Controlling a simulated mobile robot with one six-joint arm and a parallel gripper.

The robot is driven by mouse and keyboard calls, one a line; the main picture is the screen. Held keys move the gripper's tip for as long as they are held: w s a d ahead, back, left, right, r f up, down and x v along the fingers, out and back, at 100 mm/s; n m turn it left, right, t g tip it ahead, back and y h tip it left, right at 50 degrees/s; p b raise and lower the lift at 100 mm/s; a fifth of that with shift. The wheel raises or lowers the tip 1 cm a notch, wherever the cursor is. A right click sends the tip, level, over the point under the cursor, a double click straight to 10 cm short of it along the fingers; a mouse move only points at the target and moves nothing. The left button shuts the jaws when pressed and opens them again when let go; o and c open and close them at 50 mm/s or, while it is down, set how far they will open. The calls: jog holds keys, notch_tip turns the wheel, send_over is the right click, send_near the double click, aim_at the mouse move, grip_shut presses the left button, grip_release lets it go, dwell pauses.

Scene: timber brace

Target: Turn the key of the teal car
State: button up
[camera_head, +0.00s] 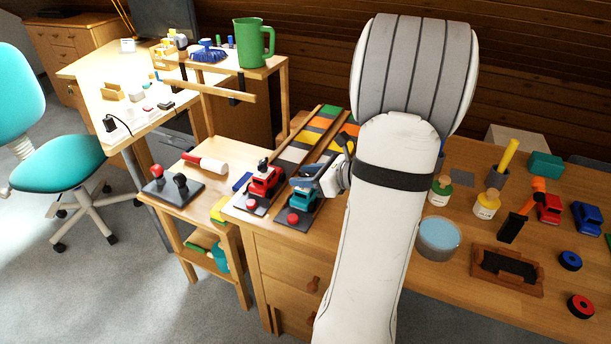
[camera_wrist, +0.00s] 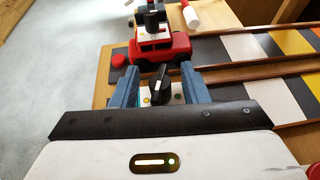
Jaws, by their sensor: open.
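The teal car (camera_head: 301,201) sits on its dark launch pad at the near end of a striped track on the workbench. Its black key (camera_wrist: 160,84) stands up from a white plate (camera_wrist: 176,90) with an orange dot and a green dot. My gripper (camera_wrist: 160,70) is open, its two blue fingers on either side of the key, with gaps between. In the head view my gripper (camera_head: 309,183) is right over the teal car and partly hides it. In the wrist view most of the car is hidden under my gripper.
The red car (camera_head: 265,181), with its own black key (camera_wrist: 152,17), stands close beside on the neighbouring lane. A red button (camera_head: 293,218) is in front of the teal car. Jars, a blue-topped tin (camera_head: 438,237) and toy cars fill the bench to the right.

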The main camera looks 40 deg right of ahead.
jog(key=shift+c, duration=0.4)
grip_shut()
jog(key=shift+r+n+y+p, duration=0.15)
jog(key=shift+n+y+p, duration=0.35)
jog(key=shift+y+p, duration=0.15)
jog(key=shift+n+g+y, duration=0.25)
jog(key=shift+n+g, duration=0.15)
jog(key=shift+g, duration=0.1)
jog(key=shift+o, duration=0.4)
grip_release()
